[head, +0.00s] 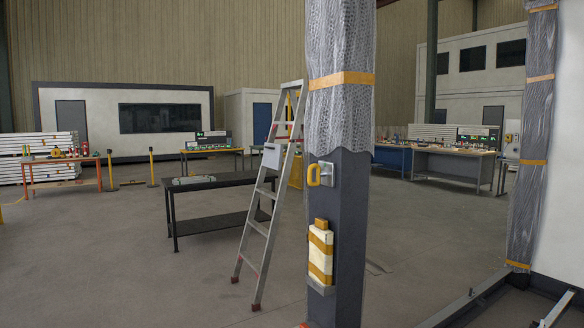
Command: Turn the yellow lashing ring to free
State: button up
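The yellow lashing ring (313,175) is on the dark grey container post (343,215), in the middle of the head view. It is a small upright loop beside a pale metal plate (327,174), just below the plastic wrap. How far the ring is turned cannot be told at this size. My gripper is not in the head view.
A cream box with yellow bands (320,258) is fixed lower on the post. A stepladder (267,200) stands just left, behind the post. A black table (212,184) is further back. A frame beam (480,296) lies on the floor at right. Floor at left is clear.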

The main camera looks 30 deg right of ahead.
aim_at(319, 174)
jog(key=u, duration=0.3)
jog(key=i, duration=0.8)
jog(key=u, duration=0.4)
jog(key=i, duration=0.8)
jog(key=u, duration=0.25)
